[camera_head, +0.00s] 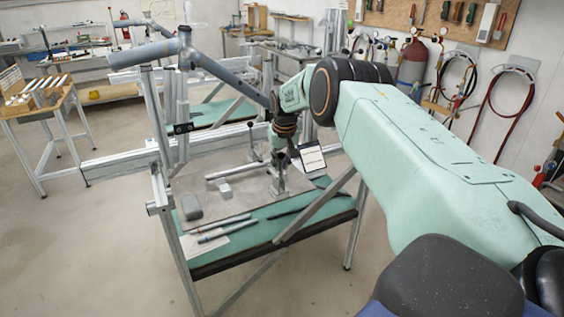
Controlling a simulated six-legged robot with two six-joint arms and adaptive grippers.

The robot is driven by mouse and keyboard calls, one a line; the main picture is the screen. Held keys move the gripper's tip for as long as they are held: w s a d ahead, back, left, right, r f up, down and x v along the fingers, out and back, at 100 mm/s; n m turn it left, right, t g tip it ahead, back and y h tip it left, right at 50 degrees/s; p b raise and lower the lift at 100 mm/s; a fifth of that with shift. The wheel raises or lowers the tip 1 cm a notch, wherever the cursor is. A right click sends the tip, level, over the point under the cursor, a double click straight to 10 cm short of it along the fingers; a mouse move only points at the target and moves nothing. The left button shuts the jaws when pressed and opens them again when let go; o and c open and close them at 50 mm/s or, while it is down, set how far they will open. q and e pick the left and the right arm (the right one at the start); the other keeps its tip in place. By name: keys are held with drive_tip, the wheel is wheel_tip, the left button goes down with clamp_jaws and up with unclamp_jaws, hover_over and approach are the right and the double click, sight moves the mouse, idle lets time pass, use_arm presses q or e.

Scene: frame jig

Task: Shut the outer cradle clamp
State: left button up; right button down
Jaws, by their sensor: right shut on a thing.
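The frame jig (157,118) of aluminium profile stands left of centre and carries a blue-grey bicycle frame (215,68). My right arm reaches in from the right, and my right gripper (279,150) points down at the jig's near right part. It is shut on what looks like the outer cradle clamp (278,184), a small metal upright below the fingers. The fingers and wrist hide most of the clamp's lever, so its angle cannot be told. A thin upright lever with a dark knob (251,126) stands just left of the gripper. My left gripper is not in view.
A small white label plate (312,158) sits right of the gripper. A wooden-topped bench (38,112) stands at left. The floor in front is clear.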

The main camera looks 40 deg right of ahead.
drive_tip(key=c, duration=1.5)
unclamp_jaws()
drive_tip(key=shift+w+d+r, duration=0.15)
drive_tip(key=shift+w+r, duration=0.15)
drive_tip(key=shift+c, duration=0.2)
drive_tip(key=shift+o, duration=0.6)
drive_tip(key=shift+f, duration=0.25)
drive_tip(key=shift+s+r, duration=0.2)
drive_tip(key=shift+r, duration=0.3)
drive_tip(key=v, duration=1.1)
drive_tip(key=shift+w, duration=0.15)
